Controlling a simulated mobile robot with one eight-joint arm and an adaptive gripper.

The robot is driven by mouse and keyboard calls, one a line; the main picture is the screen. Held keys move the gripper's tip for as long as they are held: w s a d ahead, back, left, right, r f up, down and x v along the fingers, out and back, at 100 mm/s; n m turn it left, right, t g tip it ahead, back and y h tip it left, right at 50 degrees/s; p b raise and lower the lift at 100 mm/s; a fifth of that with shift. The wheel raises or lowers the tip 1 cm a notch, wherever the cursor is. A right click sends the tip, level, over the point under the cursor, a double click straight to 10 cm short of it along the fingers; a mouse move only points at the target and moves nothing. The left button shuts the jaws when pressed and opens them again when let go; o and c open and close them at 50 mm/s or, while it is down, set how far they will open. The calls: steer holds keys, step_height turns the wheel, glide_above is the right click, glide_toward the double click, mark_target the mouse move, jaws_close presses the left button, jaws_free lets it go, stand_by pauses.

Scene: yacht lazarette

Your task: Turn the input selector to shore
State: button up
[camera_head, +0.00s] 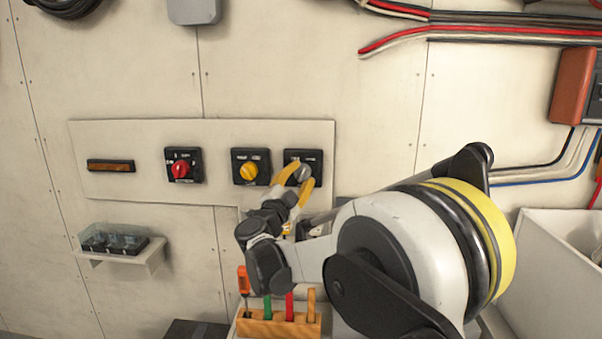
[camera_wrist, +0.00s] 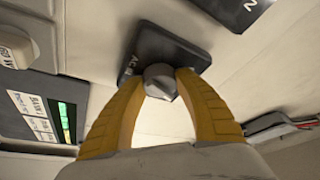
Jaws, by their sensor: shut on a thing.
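The selector with a grey knob (camera_head: 305,172) is the rightmost of three rotary switches on the pale wall panel. Its black square plate (camera_wrist: 165,48) shows in the wrist view with a partly hidden label starting "AC". The grey knob (camera_wrist: 160,80) sits at the middle of that plate. My gripper (camera_head: 298,176) has its yellow fingers closed around the knob, one on each side; its fingertips (camera_wrist: 161,80) touch the knob in the wrist view. The plate's lettering in the head view is too small to read, and the knob's pointing direction is not clear.
A yellow-knob switch (camera_head: 249,171) and a red-knob switch (camera_head: 181,170) are to the left, then an amber display (camera_head: 111,166). A small shelf (camera_head: 150,258) holds black parts. A wooden tool rack (camera_head: 270,326) with upright handles stands below my gripper. A white bin (camera_head: 550,260) is at right.

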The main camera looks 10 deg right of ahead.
steer(key=shift+r+m+g, duration=0.1)
steer(key=shift+m+g, duration=0.3)
steer(key=shift+m, duration=0.6)
steer(key=shift+p, duration=0.3)
steer(key=o, duration=1.2)
steer(key=v, duration=1.2)
